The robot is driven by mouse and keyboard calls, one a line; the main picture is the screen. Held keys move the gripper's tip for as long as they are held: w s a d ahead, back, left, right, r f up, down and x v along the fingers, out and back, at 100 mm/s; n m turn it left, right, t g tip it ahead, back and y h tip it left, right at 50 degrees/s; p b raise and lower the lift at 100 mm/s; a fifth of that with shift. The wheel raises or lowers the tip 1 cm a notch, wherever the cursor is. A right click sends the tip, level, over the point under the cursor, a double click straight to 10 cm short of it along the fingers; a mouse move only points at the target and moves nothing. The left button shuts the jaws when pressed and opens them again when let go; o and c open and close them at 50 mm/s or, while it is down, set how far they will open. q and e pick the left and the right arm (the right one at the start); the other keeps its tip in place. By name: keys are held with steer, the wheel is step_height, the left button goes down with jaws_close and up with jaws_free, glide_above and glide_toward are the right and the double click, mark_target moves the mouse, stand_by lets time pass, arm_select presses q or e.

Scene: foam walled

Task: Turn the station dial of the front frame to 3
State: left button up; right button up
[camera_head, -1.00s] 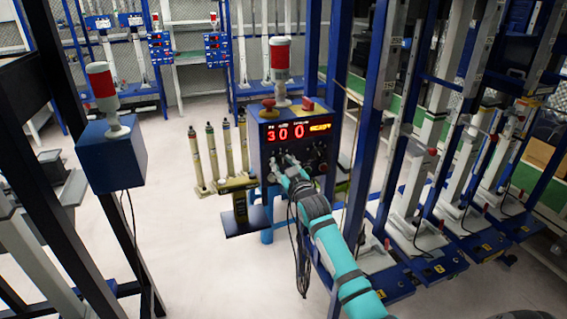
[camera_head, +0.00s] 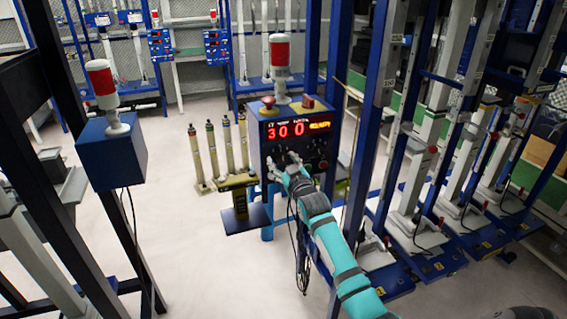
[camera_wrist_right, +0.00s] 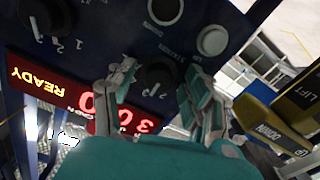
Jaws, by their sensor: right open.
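The blue control box (camera_head: 262,140) of the front frame has a red display (camera_head: 298,129) and a red-and-white lamp (camera_head: 280,54) on top. My right gripper (camera_head: 283,168) is at the lower left of its panel. In the right wrist view, the dark station dial (camera_wrist_right: 156,74) with a pale pointer line lies between the spread fingers of my right gripper (camera_wrist_right: 162,92). The fingers stand on either side of it; whether they touch it I cannot tell. Small numerals by the dial are partly hidden. The display (camera_wrist_right: 45,88) appears upside down and reads READY. My left gripper is out of view.
Another dial (camera_wrist_right: 45,20) and round buttons (camera_wrist_right: 212,40) sit close by on the panel. Yellow LIFT and DOWN controls (camera_wrist_right: 270,125) are at the right of the wrist view. Blue uprights (camera_head: 375,130) stand right of my arm. Pale floor (camera_head: 190,250) is clear at left.

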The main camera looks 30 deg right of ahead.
steer(key=v, duration=1.2)
